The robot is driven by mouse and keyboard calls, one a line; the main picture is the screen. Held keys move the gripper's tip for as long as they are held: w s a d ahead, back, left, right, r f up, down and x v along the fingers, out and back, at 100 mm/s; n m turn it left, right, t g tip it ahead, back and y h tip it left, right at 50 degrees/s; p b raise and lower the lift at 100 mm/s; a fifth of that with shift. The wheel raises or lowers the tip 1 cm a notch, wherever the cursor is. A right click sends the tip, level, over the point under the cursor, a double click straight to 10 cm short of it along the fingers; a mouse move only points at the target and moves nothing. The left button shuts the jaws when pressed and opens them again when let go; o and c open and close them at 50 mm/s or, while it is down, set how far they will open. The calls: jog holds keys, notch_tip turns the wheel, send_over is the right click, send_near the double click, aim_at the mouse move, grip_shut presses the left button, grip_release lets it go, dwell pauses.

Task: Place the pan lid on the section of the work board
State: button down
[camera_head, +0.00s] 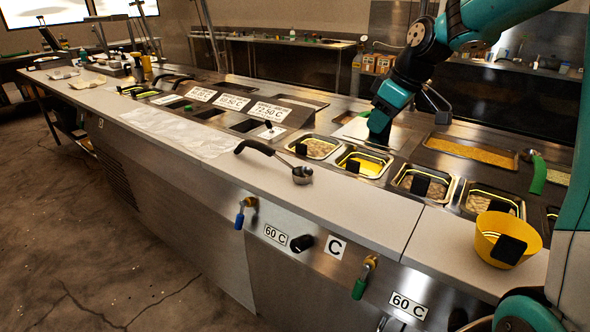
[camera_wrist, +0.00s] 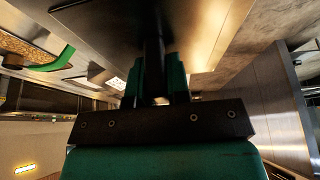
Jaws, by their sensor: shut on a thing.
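My gripper (camera_head: 378,128) reaches down over the back row of the counter in the head view. In the wrist view, its green fingers (camera_wrist: 153,80) are shut on an upright black handle. Beyond the handle spreads a flat steel sheet, which looks like the pan lid (camera_wrist: 205,35); its full outline is not visible. In the head view I cannot clearly separate the lid from the metal around the gripper. The work board (camera_head: 335,205) is the long pale strip along the counter's front edge, with a seam toward the right.
A black-handled ladle (camera_head: 301,174) lies on the work board, and a yellow bowl (camera_head: 490,243) stands at its right end. Several food pans (camera_head: 470,153) lie behind it, with a green-handled utensil (camera_head: 538,173) at the right. The board between ladle and bowl is clear.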

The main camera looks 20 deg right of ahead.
aim_at(359, 204)
jog(key=f, duration=0.6)
jog(key=f+p, duration=0.1)
jog(key=f, duration=1.3)
jog(key=shift+w+d, duration=0.15)
jog(key=shift+w, duration=0.1)
jog(key=c, duration=1.1)
grip_release()
jog(key=shift+r, duration=0.15)
jog(key=v, duration=1.1)
jog(key=s+a+r+g+y, duration=0.1)
jog(key=s+a+r, duration=0.25)
jog(key=a, duration=0.45)
jog(key=s+a+r, duration=0.3)
jog(key=s+a, duration=0.1)
jog(key=a, duration=0.5)
jog(key=s+a+g, duration=0.1)
jog(key=s+a, duration=0.3)
jog(key=s, duration=0.3)
jog(key=s+a+r+g, duration=0.1)
jog(key=s+a, duration=0.3)
jog(key=s, duration=0.4)
jog(key=shift+s+a+r+g+y+b, duration=0.3)
jog(key=shift+a+r+y+b, duration=0.05)
jog(key=shift+a+y, duration=0.05)
